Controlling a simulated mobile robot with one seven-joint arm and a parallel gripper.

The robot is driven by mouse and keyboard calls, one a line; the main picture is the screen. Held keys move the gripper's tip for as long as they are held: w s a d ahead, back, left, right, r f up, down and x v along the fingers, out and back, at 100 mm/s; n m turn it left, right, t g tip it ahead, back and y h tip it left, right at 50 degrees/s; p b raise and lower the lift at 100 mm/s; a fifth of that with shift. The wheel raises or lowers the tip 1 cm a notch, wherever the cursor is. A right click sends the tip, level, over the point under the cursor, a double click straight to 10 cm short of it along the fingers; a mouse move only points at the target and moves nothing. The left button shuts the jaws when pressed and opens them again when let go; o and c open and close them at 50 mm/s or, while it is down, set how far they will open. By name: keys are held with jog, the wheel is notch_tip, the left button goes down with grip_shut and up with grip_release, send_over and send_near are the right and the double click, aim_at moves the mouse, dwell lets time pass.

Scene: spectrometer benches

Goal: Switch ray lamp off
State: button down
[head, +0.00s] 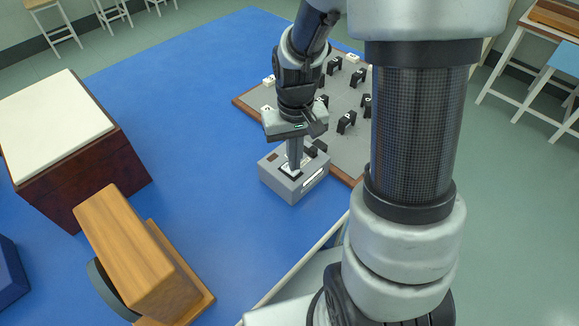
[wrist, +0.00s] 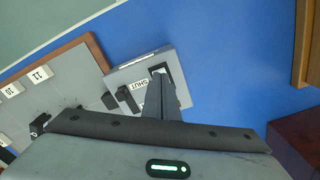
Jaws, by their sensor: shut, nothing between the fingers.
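A small grey box (head: 276,184), possibly the ray lamp's switch box, stands on the blue bench top at the near corner of a grey board. It has a black lever-like part (head: 316,148) and white labels; in the wrist view the box (wrist: 118,74) shows one label that seems to read SHUT. My gripper (head: 292,170) points down over the box, shut and empty. In the wrist view my gripper's fingertips (wrist: 160,76) lie at a white-edged dark slot on the box's top. Whether they touch it I cannot tell. The fingers hide part of the slot.
The wood-edged grey board (head: 345,150) with several black clips and numbered white blocks lies beside the box. A dark wooden box with a white top (head: 50,120) and a wooden block (head: 125,245) stand at left. The blue bench top (head: 200,120) between is clear.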

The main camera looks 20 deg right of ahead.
jog(key=shift+f+b, duration=0.55)
jog(key=shift+f, duration=0.2)
dwell(0.7)
jog(key=shift+r, duration=0.1)
notch_tip(320, 180, up, 7)
jog(key=p, duration=0.5)
jog(key=shift+p, duration=0.3)
dwell(0.3)
jog(key=s+r+t+p, duration=0.1)
jog(key=s+r, duration=0.3)
jog(key=r, duration=0.4)
jog(key=s+r+t+p, duration=0.2)
jog(key=s+r, duration=0.2)
jog(key=r, duration=0.5)
jog(key=s+r+t+p, duration=0.2)
jog(key=s+r, duration=0.2)
jog(key=r, duration=0.5)
jog(key=shift+a+r+t, duration=0.15)
jog(key=shift+a+t, duration=0.15)
jog(key=shift+a, duration=0.15)
jog(key=shift+w, duration=0.1)
